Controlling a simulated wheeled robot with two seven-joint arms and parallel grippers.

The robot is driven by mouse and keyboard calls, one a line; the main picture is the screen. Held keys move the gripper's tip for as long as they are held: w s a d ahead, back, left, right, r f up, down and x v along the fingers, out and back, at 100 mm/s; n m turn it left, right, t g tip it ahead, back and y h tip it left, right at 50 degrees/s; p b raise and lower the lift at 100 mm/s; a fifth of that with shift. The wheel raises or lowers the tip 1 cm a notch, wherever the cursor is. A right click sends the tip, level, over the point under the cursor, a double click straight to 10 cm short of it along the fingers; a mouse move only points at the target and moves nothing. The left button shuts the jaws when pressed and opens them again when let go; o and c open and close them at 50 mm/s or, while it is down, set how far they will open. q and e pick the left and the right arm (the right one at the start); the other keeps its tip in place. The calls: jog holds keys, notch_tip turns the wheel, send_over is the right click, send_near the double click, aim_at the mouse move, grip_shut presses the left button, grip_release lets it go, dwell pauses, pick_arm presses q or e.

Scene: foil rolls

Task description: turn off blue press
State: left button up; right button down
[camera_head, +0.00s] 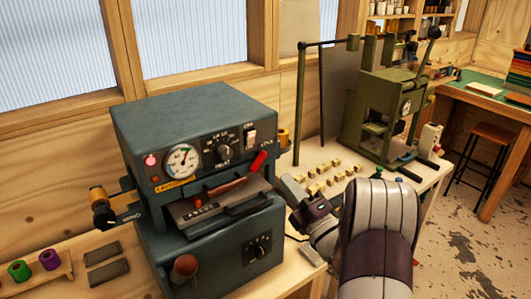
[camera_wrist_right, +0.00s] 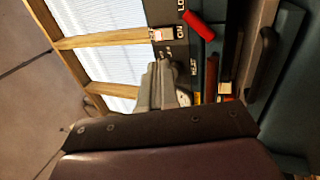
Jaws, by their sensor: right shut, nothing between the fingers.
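The blue press (camera_head: 200,125) is a dark blue-grey machine on the wooden bench. Its front panel has a red lamp (camera_head: 150,160) that looks lit, a round gauge (camera_head: 182,160), a black knob (camera_head: 223,153) and a white rocker switch (camera_head: 251,137) at the upper right. A red handle (camera_head: 258,162) sits below the switch. My right gripper (camera_head: 287,186) is shut and empty, in front of and to the right of the panel, below the switch. In the right wrist view its fingers (camera_wrist_right: 165,85) are together, with the switch (camera_wrist_right: 160,33) beyond them. My left gripper is out of view.
A green press (camera_head: 385,115) stands farther right on the bench, with several small brass-coloured blocks (camera_head: 330,170) before it. Coloured foil rolls (camera_head: 49,260) lie at the lower left. A red-brown-handled tray (camera_head: 222,200) juts from the blue press's front, close to my right gripper.

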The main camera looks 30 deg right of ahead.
aim_at(252, 135)
jog(key=p+x, duration=0.1)
jog(key=x, duration=0.3)
jog(key=p+x, duration=0.2)
jog(key=x, duration=0.2)
jog(key=p+x, duration=0.2)
jog(key=x, duration=0.2)
jog(key=shift+a+r, duration=0.25)
jog(key=shift+r, duration=0.1)
jog(key=shift+w+r, duration=0.1)
jog(key=shift+w, duration=0.45)
